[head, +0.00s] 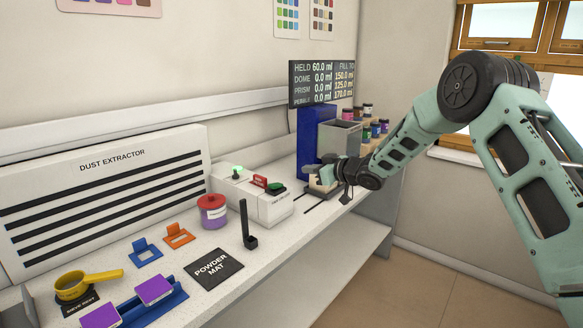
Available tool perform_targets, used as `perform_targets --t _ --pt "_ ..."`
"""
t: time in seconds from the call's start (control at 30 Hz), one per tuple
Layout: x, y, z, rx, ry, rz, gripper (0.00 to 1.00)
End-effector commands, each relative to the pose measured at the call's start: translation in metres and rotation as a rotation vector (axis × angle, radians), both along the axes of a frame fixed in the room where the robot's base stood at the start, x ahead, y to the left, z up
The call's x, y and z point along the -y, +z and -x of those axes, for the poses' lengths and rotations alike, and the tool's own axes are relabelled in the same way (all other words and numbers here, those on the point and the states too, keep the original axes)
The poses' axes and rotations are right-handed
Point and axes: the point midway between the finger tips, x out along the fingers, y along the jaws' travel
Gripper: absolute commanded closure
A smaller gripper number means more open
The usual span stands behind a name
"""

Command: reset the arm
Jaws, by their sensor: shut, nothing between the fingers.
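My arm comes in from the right side of the head view and reaches left over the bench. My gripper (318,182) is at the end of it, small in the picture, low over the right part of the bench, in front of a blue stand with a grey bin. The fingers are shut with nothing seen between them. A small pale block or base lies right by the fingertips; I cannot tell whether they touch.
A white box (268,203) with green and red buttons stands left of the gripper. A display (321,83) and coloured jars (376,128) are behind it. A purple jar (212,212), black post (248,232), powder mat (214,268) and yellow sieve (88,284) lie further left. Open floor lies in front.

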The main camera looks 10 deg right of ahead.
Motion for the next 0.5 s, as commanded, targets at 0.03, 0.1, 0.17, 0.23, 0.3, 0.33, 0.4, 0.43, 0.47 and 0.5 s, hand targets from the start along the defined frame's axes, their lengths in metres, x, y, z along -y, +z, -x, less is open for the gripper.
perform_targets --t 0.03,0.1,0.17,0.23,0.3,0.33,0.4,0.43,0.47,0.5 --pt "0.000 0.000 0.000 0.000 0.000 0.000 1.00" --pt "-0.006 0.003 0.002 -0.007 -0.003 0.005 1.00" --pt "-0.018 0.009 0.008 -0.027 -0.016 0.017 1.00" --pt "-0.039 0.017 0.022 -0.072 -0.040 0.041 1.00" --pt "-0.066 0.025 0.047 -0.142 -0.067 0.078 1.00" --pt "-0.077 0.027 0.061 -0.177 -0.079 0.099 1.00" --pt "-0.103 0.030 0.101 -0.273 -0.100 0.153 1.00" --pt "-0.112 0.030 0.121 -0.316 -0.106 0.177 1.00" --pt "-0.121 0.029 0.142 -0.361 -0.110 0.204 1.00" --pt "-0.130 0.028 0.169 -0.415 -0.112 0.238 1.00"
